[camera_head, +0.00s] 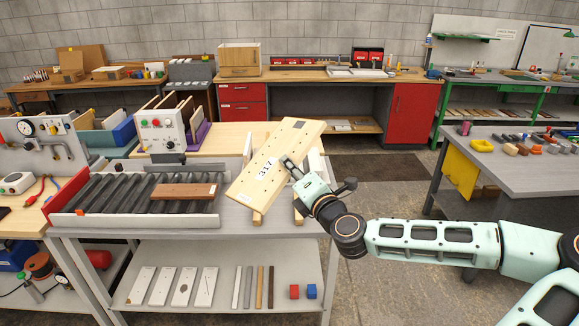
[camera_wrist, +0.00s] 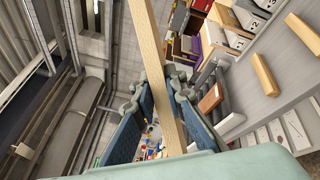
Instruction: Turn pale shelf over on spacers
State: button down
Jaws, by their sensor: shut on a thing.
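The pale shelf (camera_head: 272,158) is a light wooden board with small holes and a label reading 317. It is tilted above the grey bench, its labelled face turned toward the head camera. My gripper (camera_head: 289,165) is shut on its right long edge. In the wrist view the shelf (camera_wrist: 151,48) is seen edge-on, running between the fingers of my gripper (camera_wrist: 163,92). Two pale wooden spacers lie on the bench: the left spacer (camera_head: 257,217) is partly hidden by the shelf, and the right spacer (camera_head: 298,217) shows beside it. Both spacers show in the wrist view (camera_wrist: 265,74).
A roller tray (camera_head: 110,221) with a brown board (camera_head: 184,191) lies on the bench at left. A control box (camera_head: 162,130) stands behind it. The lower shelf (camera_head: 225,257) holds several white plates, strips and small red and blue blocks. Open floor lies right of the bench.

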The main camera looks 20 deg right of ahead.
aim_at(257, 183)
jog(key=m, duration=0.6)
jog(key=shift+r, duration=0.1)
dwell(0.3)
jog(key=shift+m+h, duration=0.7)
jog(key=shift+h, duration=0.2)
jog(key=a, duration=0.2)
jog(key=a+f, duration=0.1)
jog(key=a, duration=0.2)
jog(key=a+f, duration=0.1)
jog(key=a, duration=0.2)
jog(key=shift+w+f, duration=0.15)
jog(key=shift+w, duration=0.15)
jog(key=shift+a+f, duration=0.15)
jog(key=shift+w+a, duration=0.1)
jog(key=shift+w, duration=0.05)
